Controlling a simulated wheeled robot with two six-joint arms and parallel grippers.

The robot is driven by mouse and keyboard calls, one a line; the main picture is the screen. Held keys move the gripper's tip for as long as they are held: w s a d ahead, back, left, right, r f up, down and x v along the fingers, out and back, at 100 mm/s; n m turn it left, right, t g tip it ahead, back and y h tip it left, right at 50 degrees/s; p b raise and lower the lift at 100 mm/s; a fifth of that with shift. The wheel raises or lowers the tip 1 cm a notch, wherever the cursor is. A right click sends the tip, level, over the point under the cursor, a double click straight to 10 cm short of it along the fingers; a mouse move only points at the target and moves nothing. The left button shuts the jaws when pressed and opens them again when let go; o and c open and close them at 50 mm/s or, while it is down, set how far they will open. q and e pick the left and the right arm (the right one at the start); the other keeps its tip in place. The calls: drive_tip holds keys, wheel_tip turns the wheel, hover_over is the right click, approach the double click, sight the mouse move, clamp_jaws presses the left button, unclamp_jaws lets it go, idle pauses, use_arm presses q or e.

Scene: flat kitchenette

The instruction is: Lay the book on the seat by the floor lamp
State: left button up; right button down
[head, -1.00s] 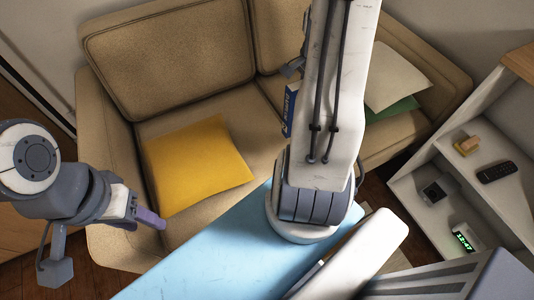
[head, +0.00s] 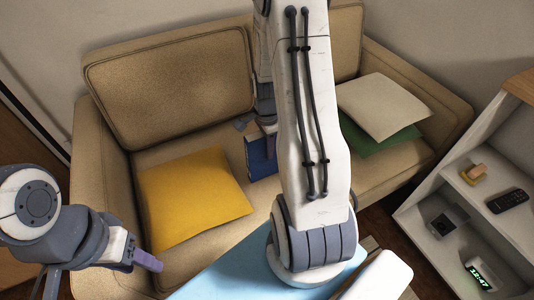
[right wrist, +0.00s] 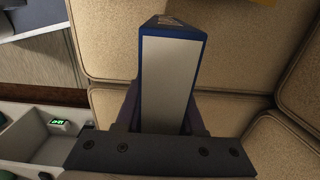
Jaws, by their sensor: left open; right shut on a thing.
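The blue book (head: 259,167) is held in my right gripper (head: 269,147) over the sofa's seat, near the middle of the sofa (head: 190,142). In the right wrist view the book (right wrist: 167,85) stands between the two fingers, its pale page edge facing the camera. I cannot tell whether the book touches the seat cushion. My right arm hides part of the sofa's middle. My left gripper (head: 146,261) is empty and open, near the sofa's front left corner. No floor lamp shows in these views.
A yellow cushion (head: 190,195) lies on the sofa's left seat. A cream cushion (head: 385,106) and a green cushion (head: 382,142) lie at its right end. A light blue surface (head: 232,272) is in front. A white shelf (head: 428,200) with a remote (head: 507,201) and a clock (head: 480,275) stands right.

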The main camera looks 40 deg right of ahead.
drive_tip(key=shift+f, duration=1.25)
drive_tip(key=shift+f+b, duration=0.15)
drive_tip(key=shift+b, duration=0.2)
drive_tip(key=c, duration=0.5)
unclamp_jaws()
